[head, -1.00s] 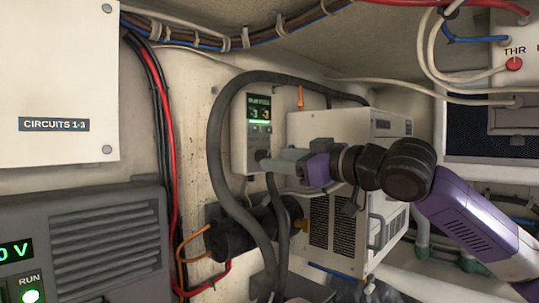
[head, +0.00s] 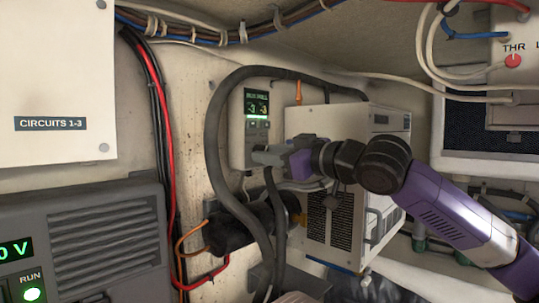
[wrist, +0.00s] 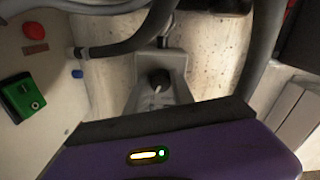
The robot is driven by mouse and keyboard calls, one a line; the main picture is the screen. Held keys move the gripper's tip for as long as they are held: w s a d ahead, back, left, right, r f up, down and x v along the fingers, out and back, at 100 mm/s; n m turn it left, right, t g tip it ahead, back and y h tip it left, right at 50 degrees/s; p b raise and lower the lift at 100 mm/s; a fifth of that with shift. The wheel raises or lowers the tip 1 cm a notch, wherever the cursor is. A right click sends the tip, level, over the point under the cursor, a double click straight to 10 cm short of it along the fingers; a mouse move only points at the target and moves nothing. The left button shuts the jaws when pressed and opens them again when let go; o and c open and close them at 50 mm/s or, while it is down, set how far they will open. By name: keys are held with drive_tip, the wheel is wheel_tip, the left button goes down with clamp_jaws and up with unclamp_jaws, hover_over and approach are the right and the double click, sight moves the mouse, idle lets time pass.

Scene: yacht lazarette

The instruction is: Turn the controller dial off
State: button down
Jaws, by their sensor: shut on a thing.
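The controller (head: 250,108) is a pale upright box on the wall with a lit green display at its top. My gripper (head: 258,156) reaches in from the right, its grey fingers at the lower front of the controller. The fingers cover the dial in the head view. In the wrist view a dark round dial (wrist: 158,78) with a white pointer mark shows beyond my purple gripper body. The gripper is shut on the dial. The exact finger contact and the dial's setting are hard to make out.
A thick black hose (head: 216,150) loops closely around the controller. A white vented unit (head: 335,210) stands right behind my gripper. Red and black cables (head: 163,150) run down the wall at left. The wrist view shows a green switch (wrist: 22,96) on a pale panel.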

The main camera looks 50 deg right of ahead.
drive_tip(key=shift+n, duration=0.3)
drive_tip(key=shift+n+b, duration=2.75)
drive_tip(key=shift+n, duration=5.85)
drive_tip(key=c, duration=1.1)
unclamp_jaws()
drive_tip(key=shift+r, duration=0.1)
drive_tip(key=shift+s+d, duration=0.1)
